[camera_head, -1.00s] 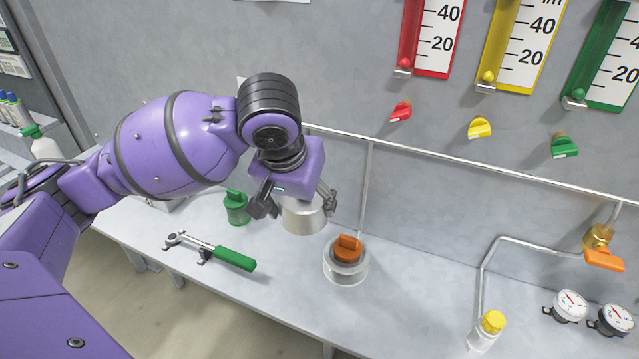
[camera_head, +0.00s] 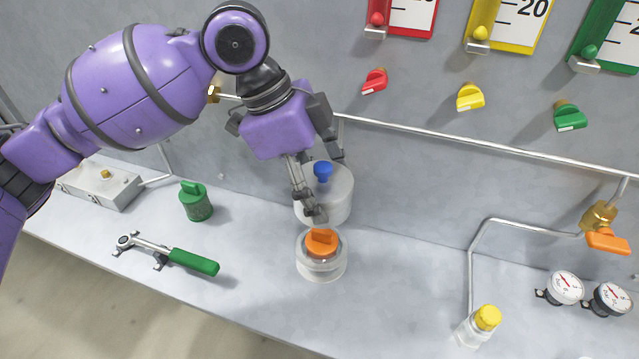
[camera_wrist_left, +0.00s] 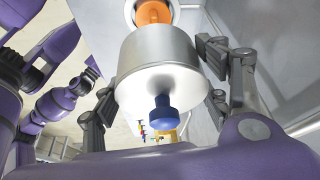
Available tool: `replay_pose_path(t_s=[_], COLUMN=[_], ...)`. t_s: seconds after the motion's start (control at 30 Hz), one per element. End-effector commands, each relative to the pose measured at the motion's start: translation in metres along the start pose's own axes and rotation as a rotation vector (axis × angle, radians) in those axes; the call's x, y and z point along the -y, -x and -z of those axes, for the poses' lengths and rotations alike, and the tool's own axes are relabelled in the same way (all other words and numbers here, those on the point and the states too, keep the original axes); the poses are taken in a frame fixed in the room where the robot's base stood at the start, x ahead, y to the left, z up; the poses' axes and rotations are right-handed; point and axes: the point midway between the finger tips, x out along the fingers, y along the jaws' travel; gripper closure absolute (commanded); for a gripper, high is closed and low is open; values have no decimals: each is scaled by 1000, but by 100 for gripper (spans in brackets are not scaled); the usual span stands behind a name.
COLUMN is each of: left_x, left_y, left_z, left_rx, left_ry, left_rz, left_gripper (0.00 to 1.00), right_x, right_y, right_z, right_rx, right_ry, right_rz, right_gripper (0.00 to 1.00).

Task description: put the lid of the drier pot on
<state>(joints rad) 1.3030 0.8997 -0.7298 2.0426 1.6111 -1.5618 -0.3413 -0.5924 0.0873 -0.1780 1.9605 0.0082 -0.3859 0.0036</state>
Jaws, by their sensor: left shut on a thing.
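The lid is a pale metal cylinder with a blue knob (camera_head: 323,172); its side (camera_head: 338,200) shows in the head view. My left gripper (camera_head: 322,182) is shut on the lid, one finger on each side. In the left wrist view the lid (camera_wrist_left: 160,65) fills the middle, knob towards the camera, between the left gripper's fingers (camera_wrist_left: 163,95). The drier pot (camera_head: 321,268) is a clear round vessel on the bench with an orange piece (camera_head: 321,242) in its top. The lid is held just behind it, apparently apart. A purple arm with a small dark end shows at left in the wrist view.
A green capped piece (camera_head: 196,203) and a green-handled wrench (camera_head: 190,261) on a holder are on the bench to the left. A yellow-capped bottle (camera_head: 481,325), a bent pipe and gauges (camera_head: 566,287) are to the right. The grey wall and rail (camera_head: 450,137) run close behind.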

Motion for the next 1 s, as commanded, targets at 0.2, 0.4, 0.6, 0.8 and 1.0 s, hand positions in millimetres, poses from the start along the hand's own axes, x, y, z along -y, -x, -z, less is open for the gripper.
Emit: replay_pose_path(t_s=[0.2, 0.4, 0.6, 0.8, 1.0], left_x=[0, 0, 0, 0, 0], left_y=[0, 2, -10, -28, -42], left_z=[0, 0, -5, -13, -19], left_rx=[0, -1, -3, -4, -3], left_ry=[2, 2, 4, 5, 3], left_rz=[2, 4, -1, -2, -1], left_gripper=[57, 57, 57, 57, 57], right_x=[-2, -2, 1, 3, 4], right_y=[1, 3, 4, 3, 2], right_z=[-3, 0, -5, -10, -5], right_rx=[6, 4, 12, 19, 10], right_ry=[7, 5, 0, -5, -8], right_rz=[0, 0, 4, 3, 3], right_gripper=[60, 60, 60, 60, 60])
